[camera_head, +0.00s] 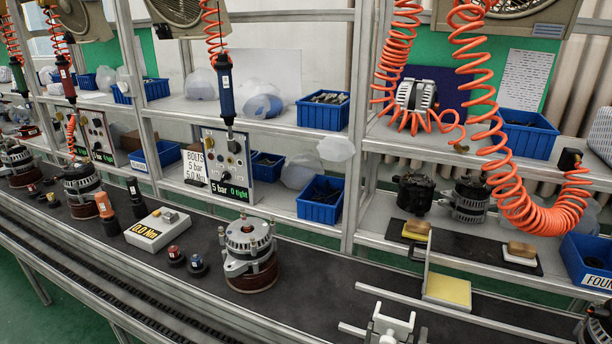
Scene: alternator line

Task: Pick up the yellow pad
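A yellow pad (415,236) with a brown wooden block on top lies at the left end of a dark mat on the right-hand bench. A similar block with a white pad (519,260) lies on the same mat, farther right. A flat yellow plate (448,290) sits in a pale frame on the near side of the mat.
A dark alternator (415,194) and a greyer one (468,200) stand behind the mat. Metal rails and a grey fixture (390,326) lie in front. A coiled orange hose (495,130) hangs over the right side. A blue bin (588,262) stands at the right edge.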

